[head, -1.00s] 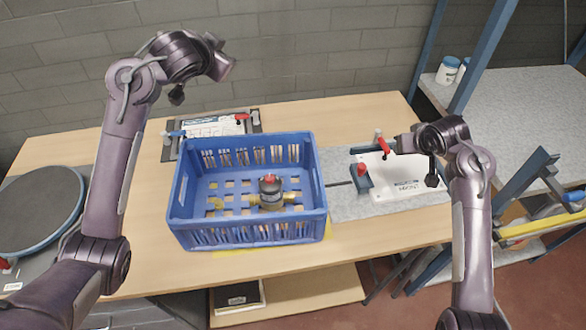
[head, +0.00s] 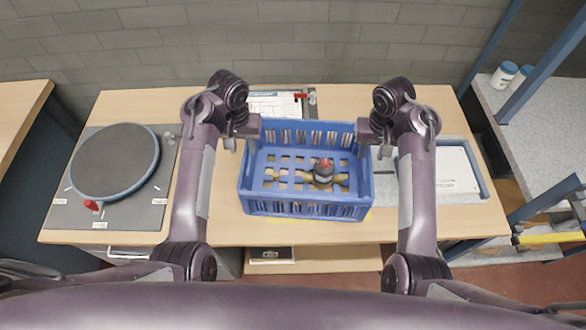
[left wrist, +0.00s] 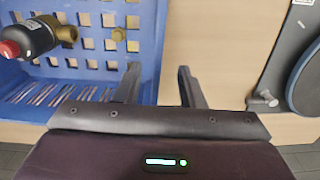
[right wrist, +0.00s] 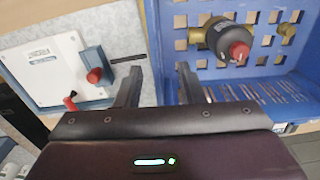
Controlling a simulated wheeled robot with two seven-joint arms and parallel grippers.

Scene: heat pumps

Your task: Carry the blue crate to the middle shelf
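The blue crate (head: 300,208) stands on the wooden table, open at the top. A dark pump with a red cap (head: 323,173) and brass fittings lies inside it. My left gripper (head: 245,136) is at the crate's left side, open. In the left wrist view its fingers (left wrist: 158,85) straddle the crate's side wall, one over the inside and one outside. My right gripper (head: 367,136) is open at the right side. In the right wrist view its fingers (right wrist: 160,85) likewise straddle the wall. I cannot tell how deep the fingers reach.
A rack with a grey shelf surface (head: 535,125) and blue posts stands at the right, white tubs (head: 504,74) on it. Which level is the middle one is unclear. A round dark turntable (head: 115,160) is at the left. A white panel (head: 445,170) lies right of the crate.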

